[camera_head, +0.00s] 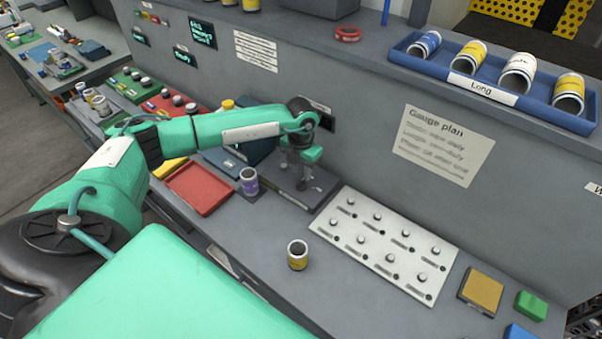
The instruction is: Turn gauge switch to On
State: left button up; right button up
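My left arm comes in from the left, and my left gripper (305,177) points down over a dark grey flat plate (288,194) on the bench. The gripper covers part of this plate, and its fingers are too small to tell open from shut. No switch marked as the gauge switch can be made out; one may be hidden by the gripper. A "Gauge plan" sign (444,145) is on the grey wall to the right of the gripper. My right gripper is not in view.
A white panel with several knobs (348,235) lies right of the plate. A yellow-banded cup (298,255) stands in front, a purple-banded cup (249,181) left of the gripper. A red tray (199,188) is farther left. A blue "Long" tray (540,103) holds cups on the ledge.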

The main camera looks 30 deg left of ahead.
aim_at(301, 181)
pick_arm(q)
jog(key=shift+f+p, duration=0.35)
jog(key=shift+f, duration=1.55)
grip_shut()
